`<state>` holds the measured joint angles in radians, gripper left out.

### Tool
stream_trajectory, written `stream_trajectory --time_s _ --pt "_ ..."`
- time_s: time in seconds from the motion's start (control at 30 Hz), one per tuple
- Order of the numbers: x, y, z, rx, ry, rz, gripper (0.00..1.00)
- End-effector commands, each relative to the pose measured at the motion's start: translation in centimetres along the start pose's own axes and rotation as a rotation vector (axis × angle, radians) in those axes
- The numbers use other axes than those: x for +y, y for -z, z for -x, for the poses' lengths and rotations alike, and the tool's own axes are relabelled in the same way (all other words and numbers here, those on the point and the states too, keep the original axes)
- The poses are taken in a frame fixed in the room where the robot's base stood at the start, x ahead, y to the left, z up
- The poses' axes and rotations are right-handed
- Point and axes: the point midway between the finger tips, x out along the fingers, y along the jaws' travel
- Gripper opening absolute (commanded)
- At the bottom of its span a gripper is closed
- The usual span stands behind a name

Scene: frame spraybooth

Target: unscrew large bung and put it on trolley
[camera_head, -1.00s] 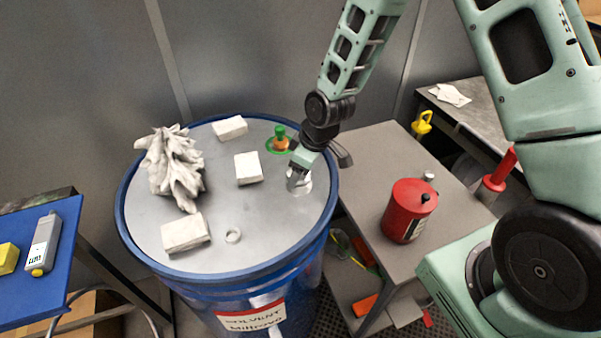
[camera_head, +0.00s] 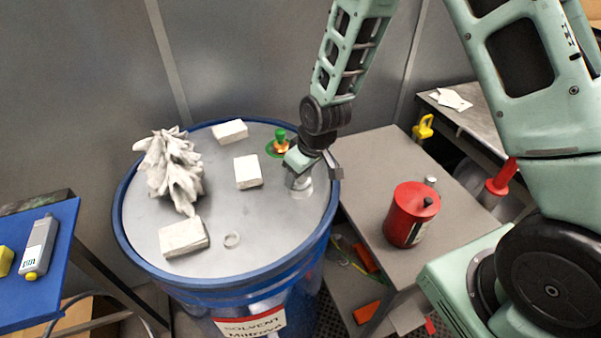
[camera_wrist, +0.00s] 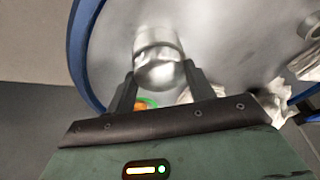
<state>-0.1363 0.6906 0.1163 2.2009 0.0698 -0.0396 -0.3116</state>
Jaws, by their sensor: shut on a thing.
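The large bung (camera_wrist: 159,68) is a silver, round metal piece between my two fingers in the wrist view, slightly blurred. My gripper (camera_wrist: 158,80) is shut on it. In the head view my gripper (camera_head: 301,180) points down at the right side of the blue drum's grey lid (camera_head: 210,272). The bung (camera_head: 301,190) shows only in part under my fingers, at or close to the lid. I cannot tell whether its thread is still engaged. The grey trolley (camera_head: 370,165) stands right of the drum, with a red can (camera_head: 411,214) on its top.
The trolley top is bare left of and behind the can. A blue table (camera_head: 55,275) stands left.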

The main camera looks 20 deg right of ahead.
Motion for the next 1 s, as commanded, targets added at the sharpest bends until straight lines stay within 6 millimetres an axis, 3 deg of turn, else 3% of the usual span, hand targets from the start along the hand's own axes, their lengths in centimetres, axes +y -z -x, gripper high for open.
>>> stream_trajectory --time_s 0.23,0.67,1.0 --pt "0.26 0.04 0.16 -0.001 0.084 0.263 0.35" --pt "0.26 0.06 0.13 -0.001 0.106 0.336 0.35" --pt "0.36 0.14 0.22 -0.001 0.206 0.656 0.35"
